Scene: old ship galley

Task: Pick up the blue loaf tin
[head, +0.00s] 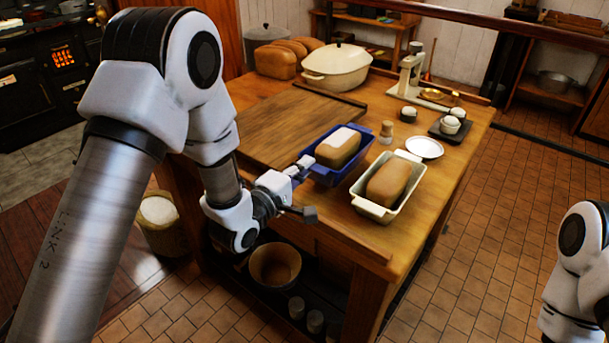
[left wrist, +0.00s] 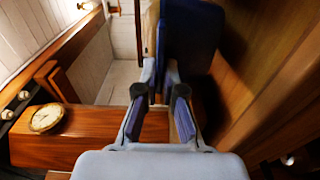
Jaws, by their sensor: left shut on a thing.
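The blue loaf tin (head: 325,177) is at the front left of the wooden table, with a brown loaf (head: 338,148) in it that has a white patch on top. My left gripper (head: 302,167) is shut on the tin's near left end. In the left wrist view the fingers (left wrist: 161,85) meet the edge of the blue tin (left wrist: 192,40); the exact contact is hard to see. I cannot tell whether the tin's base touches the table. My right gripper is out of view; only part of my right arm shows.
A cream loaf tin (head: 371,208) with another loaf stands close to the right of the blue tin. A wooden board (head: 275,125) lies behind left. A white plate (head: 424,147), a small shaker (head: 386,132) and a lidded cream pot (head: 337,67) are farther back.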

